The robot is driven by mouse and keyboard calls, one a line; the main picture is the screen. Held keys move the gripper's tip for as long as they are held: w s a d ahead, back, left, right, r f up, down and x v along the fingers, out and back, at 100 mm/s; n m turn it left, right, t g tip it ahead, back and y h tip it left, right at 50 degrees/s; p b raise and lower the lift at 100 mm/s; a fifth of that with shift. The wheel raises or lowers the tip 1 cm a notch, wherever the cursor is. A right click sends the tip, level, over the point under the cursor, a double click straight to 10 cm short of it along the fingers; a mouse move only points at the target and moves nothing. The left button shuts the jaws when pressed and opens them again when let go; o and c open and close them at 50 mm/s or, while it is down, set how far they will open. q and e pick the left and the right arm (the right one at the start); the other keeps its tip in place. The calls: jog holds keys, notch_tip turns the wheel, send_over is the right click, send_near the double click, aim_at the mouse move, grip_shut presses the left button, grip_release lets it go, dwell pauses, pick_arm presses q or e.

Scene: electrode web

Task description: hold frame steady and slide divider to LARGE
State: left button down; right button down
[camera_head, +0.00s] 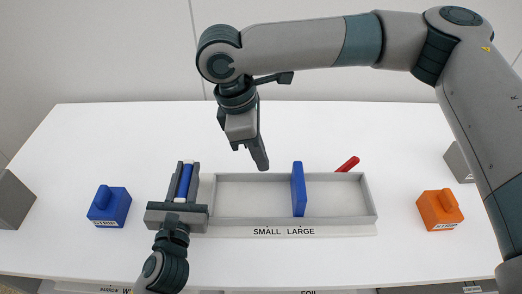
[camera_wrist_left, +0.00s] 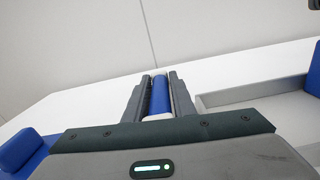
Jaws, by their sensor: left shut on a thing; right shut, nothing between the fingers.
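The grey frame (camera_head: 230,178) lies on the white table, with SMALL and LARGE printed on its front strip. The blue divider (camera_head: 298,188) stands upright across it, roughly in line with the word LARGE. My left gripper (camera_head: 185,170) is shut on a blue handle (camera_head: 184,182) at the frame's left end. The handle also shows between the fingers in the left wrist view (camera_wrist_left: 160,98). My right gripper (camera_head: 262,164) is shut and empty, pointing down near the frame's back wall, left of the divider and apart from it.
A blue STRIP block (camera_head: 109,208) stands at the left and an orange STRIP block (camera_head: 440,209) at the right. A red handle (camera_head: 347,164) shows at the frame's back right. Grey boxes (camera_head: 14,202) (camera_head: 459,163) stand at both sides.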

aim_at(295, 181)
jog(key=d+f, duration=0.5)
jog(key=f, duration=0.2)
jog(key=shift+d, duration=0.4)
jog(key=shift+d, duration=0.9)
